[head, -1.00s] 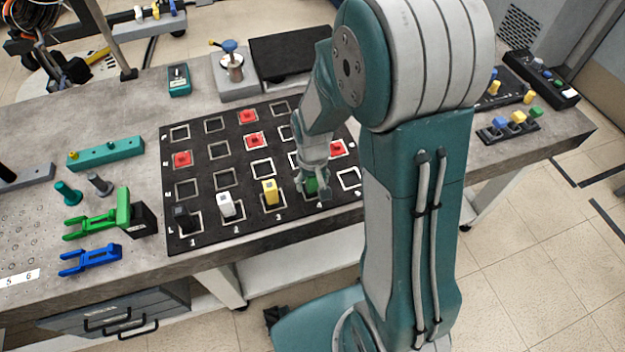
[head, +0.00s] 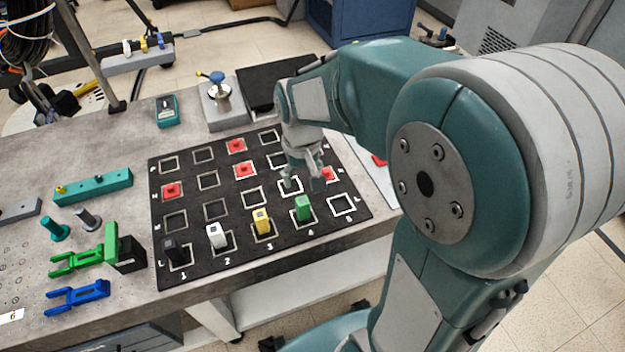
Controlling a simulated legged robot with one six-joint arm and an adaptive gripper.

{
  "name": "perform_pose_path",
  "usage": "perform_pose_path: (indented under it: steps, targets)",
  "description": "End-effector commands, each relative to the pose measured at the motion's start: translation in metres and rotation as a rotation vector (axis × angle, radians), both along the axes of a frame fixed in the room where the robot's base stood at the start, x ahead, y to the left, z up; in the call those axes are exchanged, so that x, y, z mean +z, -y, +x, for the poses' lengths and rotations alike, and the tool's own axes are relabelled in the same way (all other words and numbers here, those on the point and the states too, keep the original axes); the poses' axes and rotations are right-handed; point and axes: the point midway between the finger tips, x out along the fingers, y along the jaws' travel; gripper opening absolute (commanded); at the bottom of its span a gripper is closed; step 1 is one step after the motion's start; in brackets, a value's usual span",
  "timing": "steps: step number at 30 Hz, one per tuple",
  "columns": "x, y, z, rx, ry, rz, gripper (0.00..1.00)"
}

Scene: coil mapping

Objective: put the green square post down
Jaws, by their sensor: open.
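The green square post (head: 303,208) stands upright on the black grid mat (head: 186,247), in the front row's white square above the number 4. My gripper (head: 303,178) is open and empty, above and behind the post and apart from it. It hangs over the second row, between the post and a red piece (head: 328,174) at its right. The arm partly hides the right side of the mat's back rows.
Black (head: 178,252), white (head: 216,236) and yellow (head: 262,222) posts stand in the front row to the left. Other red pieces (head: 238,146) sit further back. Green (head: 85,258) and blue (head: 78,296) forked pieces lie left of the mat.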

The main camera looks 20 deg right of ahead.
Motion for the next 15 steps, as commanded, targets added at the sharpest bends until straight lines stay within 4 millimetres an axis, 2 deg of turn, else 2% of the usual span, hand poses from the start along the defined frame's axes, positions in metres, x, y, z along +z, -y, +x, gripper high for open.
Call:
perform_pose_path:
  steps: [6, 15]
  targets:
    - [0.052, 0.000, -0.037, 0.000, 0.148, 0.000, 0.73]
    - [0.098, 0.000, -0.099, 0.000, 0.349, 0.001, 0.73]
